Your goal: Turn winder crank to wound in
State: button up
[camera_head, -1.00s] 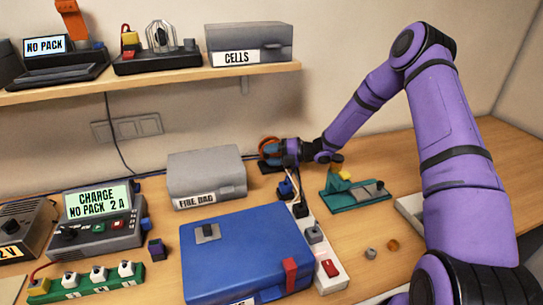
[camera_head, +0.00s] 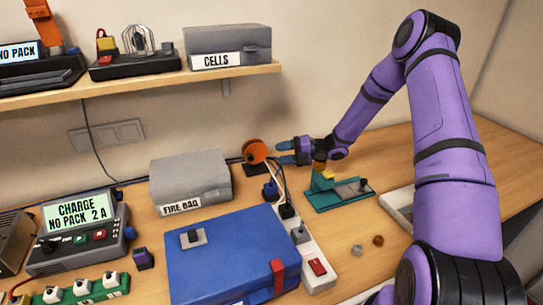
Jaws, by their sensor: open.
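The winder (camera_head: 256,151) is an orange reel on a dark base, at the back of the bench near the wall. Its crank handle cannot be made out clearly at this size. My gripper (camera_head: 281,153) is just to the right of the reel, with its blue-tipped fingers pointing left toward it. The fingers are apart and nothing shows between them. A small gap seems to lie between the fingertips and the reel. Cables run down from the winder area to the power strip (camera_head: 317,268).
A grey FIRE BAG box (camera_head: 190,178) stands left of the winder. A blue case (camera_head: 225,255) lies in front. A teal fixture (camera_head: 338,195) sits below my wrist. The shelf (camera_head: 150,92) with a CELLS box (camera_head: 228,46) hangs above left. Bench at right is mostly clear.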

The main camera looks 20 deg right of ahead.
jog(key=shift+s+d, duration=0.2)
jog(key=shift+d, duration=0.2)
jog(key=shift+r, duration=0.1)
